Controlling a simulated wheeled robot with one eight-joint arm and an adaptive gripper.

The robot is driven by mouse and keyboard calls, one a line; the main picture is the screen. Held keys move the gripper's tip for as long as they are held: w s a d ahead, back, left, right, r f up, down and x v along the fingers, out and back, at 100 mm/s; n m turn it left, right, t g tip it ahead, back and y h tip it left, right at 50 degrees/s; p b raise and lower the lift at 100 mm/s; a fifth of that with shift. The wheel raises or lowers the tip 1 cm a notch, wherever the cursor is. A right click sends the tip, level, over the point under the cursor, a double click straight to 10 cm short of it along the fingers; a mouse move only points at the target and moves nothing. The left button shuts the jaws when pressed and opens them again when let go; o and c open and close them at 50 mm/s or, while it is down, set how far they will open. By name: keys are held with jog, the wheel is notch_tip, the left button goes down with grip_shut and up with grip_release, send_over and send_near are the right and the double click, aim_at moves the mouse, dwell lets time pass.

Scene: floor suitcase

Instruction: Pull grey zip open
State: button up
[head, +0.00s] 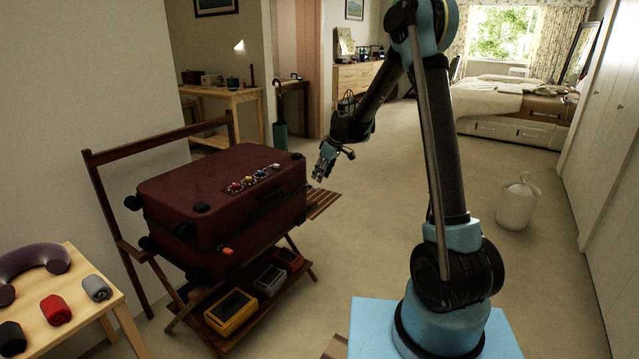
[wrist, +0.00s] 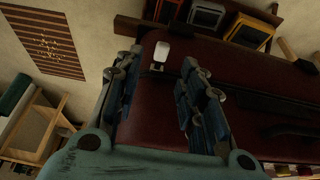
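The dark red suitcase (head: 215,190) lies closed on a wooden rack, with a zip seam around its side. It fills the middle of the wrist view (wrist: 155,115). A pale grey zip pull (wrist: 160,54) shows in the wrist view near the suitcase edge, just beyond and between my fingertips. I cannot make it out in the head view. An orange zip pull (head: 227,252) is on the front side. My gripper (head: 322,172) is at the suitcase's right end, apart from it. In the wrist view my gripper (wrist: 153,75) has its fingers spread with nothing between them.
Under the suitcase, the rack's shelf (head: 285,292) holds yellow, grey and red trays. Small coloured knobs (head: 250,180) sit on the suitcase top. A small table (head: 85,265) with rolled cloths stands front left. A striped mat (head: 322,204) lies behind.

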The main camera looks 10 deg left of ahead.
jog(key=shift+v, duration=2.9)
jog(key=s+d+r+m+h, duration=0.1)
jog(key=s+d+r+m, duration=0.25)
jog(key=s+d, duration=0.65)
jog(key=s+d+r+m+h, duration=0.1)
jog(key=s+d+r+m, duration=0.3)
jog(key=s+d, duration=0.65)
jog(key=s+d+f+m+h, duration=0.1)
jog(key=s+d+f, duration=0.3)
jog(key=s, duration=0.7)
jog(key=s+d+f+m+h, duration=0.1)
jog(key=s+d+f+m, duration=0.3)
jog(key=s+d, duration=0.4)
jog(key=s+f, duration=0.1)
jog(key=s, duration=0.3)
jog(key=shift+s+d, duration=0.15)
jog(key=shift+d, duration=0.2)
